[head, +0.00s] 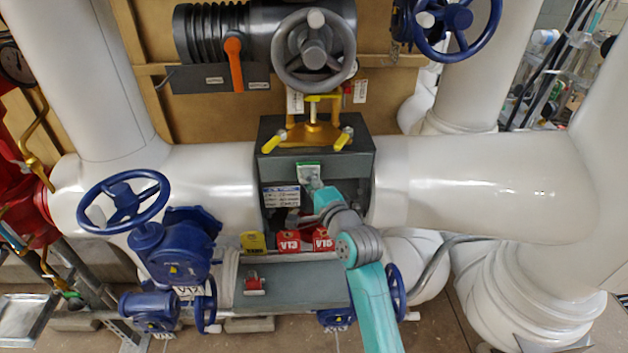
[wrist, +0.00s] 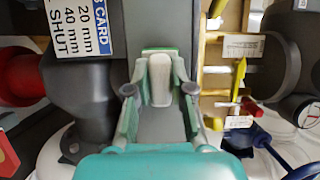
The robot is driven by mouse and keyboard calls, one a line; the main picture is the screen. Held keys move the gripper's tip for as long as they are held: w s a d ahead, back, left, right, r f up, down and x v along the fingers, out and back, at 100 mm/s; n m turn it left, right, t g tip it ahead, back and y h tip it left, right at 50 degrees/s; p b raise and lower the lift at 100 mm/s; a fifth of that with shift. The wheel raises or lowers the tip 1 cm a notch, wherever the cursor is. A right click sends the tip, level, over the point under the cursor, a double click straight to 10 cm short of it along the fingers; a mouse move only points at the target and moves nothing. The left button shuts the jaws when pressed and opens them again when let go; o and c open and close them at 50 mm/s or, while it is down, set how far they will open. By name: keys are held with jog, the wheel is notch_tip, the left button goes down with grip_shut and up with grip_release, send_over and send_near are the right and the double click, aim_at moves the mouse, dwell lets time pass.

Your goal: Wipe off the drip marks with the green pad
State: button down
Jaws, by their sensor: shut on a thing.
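The green pad (head: 308,166) shows as a small green and white block at the front of the dark grey box (head: 272,135). In the wrist view the pad (wrist: 160,80) has a pale block and a green edge, upright between my fingertips. My gripper (head: 311,181) is shut on it; the gripper also shows in the wrist view (wrist: 160,92). The pad is at or close to a grey surface; I cannot tell whether it touches. I cannot make out any drip marks; the pad and fingers hide part of the surface.
A printed card (head: 281,196) hangs left of the pad, with its text large in the wrist view. Red tags (head: 288,242) and a yellow tag (head: 253,242) stand below, behind a grey shelf (head: 300,288). Yellow-handled valve parts (head: 313,133) top the box. White pipes (head: 470,180) flank it.

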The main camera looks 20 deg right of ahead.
aim_at(320, 172)
jog(key=shift+w+a, duration=0.25)
jog(key=shift+a, duration=0.55)
jog(key=shift+w+a, duration=0.2)
jog(key=shift+a, duration=0.6)
jog(key=shift+w+d+r, duration=0.1)
jog(key=shift+r, duration=0.05)
jog(key=shift+d, duration=0.1)
jog(key=shift+s+d, duration=0.4)
jog(key=shift+d, duration=0.75)
jog(key=shift+s+d, duration=0.4)
jog(key=shift+d, duration=0.7)
jog(key=shift+s+d, duration=0.4)
jog(key=shift+d, duration=0.75)
jog(key=shift+a, duration=0.1)
jog(key=shift+w+a, duration=0.4)
jog(key=shift+a, duration=0.75)
jog(key=shift+w+a, duration=0.4)
jog(key=shift+a, duration=0.75)
jog(key=shift+w+a, duration=0.4)
jog(key=shift+a, duration=0.75)
jog(key=shift+s+a, duration=0.3)
jog(key=shift+s, duration=0.65)
jog(key=shift+s+a, duration=0.3)
jog(key=shift+s, duration=0.65)
jog(key=shift+s+a, duration=0.3)
jog(key=shift+s, duration=0.65)
